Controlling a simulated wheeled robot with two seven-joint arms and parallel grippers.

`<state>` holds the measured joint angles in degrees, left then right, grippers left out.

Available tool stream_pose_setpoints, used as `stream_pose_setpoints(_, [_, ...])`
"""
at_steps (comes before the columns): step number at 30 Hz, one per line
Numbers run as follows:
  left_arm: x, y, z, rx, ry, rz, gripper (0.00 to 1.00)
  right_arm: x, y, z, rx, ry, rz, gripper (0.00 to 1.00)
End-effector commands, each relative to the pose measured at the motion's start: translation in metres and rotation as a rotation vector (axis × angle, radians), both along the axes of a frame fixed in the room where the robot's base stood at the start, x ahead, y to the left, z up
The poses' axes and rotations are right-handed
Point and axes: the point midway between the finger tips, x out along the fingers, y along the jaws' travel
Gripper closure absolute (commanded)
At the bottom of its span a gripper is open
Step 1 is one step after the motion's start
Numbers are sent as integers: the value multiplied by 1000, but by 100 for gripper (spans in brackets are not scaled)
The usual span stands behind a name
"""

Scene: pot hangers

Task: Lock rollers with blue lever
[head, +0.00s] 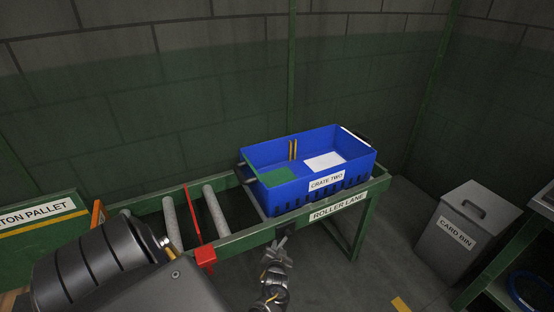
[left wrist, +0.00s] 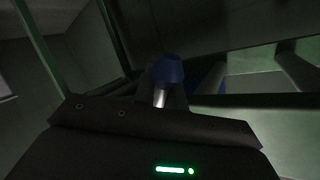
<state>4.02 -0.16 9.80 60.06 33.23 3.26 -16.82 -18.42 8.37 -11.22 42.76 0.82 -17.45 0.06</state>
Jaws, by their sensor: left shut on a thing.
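The blue lever shows in the left wrist view as a blue knob (left wrist: 167,70) on a short silver shaft. My left gripper (head: 281,243) is at the front side of the roller lane (head: 338,209), just below its frame and left of the label. It is shut on the blue lever, with its dark fingers close around the knob in the left wrist view. In the head view the lever is not visible. The bare rollers (head: 216,211) show at the lane's left part. My right gripper is not in view.
A blue crate (head: 327,183) labelled CRATE TWO, with a green and a white piece inside, sits on the lane. A red bar (head: 205,255) crosses the rollers. A grey card bin (head: 462,232) stands right, and a green pallet panel (head: 40,235) left. Floor between lane and bin is clear.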

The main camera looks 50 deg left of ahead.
Motion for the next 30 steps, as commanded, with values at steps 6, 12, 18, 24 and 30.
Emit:
stream_pose_setpoints(6, [0, -2, -1, -2, 1, -2, 81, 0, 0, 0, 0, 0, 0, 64])
stream_pose_setpoints(12, [0, -1, -1, -2, 0, -1, 66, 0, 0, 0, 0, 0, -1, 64])
stream_pose_setpoints(18, [-1, -1, 0, -1, 0, 0, 66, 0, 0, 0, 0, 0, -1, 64])
stream_pose_setpoints(24, [-16, -16, 8, -3, 0, 0, 66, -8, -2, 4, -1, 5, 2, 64])
stream_pose_setpoints(30, [-43, -43, 21, -4, -1, -1, 66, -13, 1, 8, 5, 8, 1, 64])
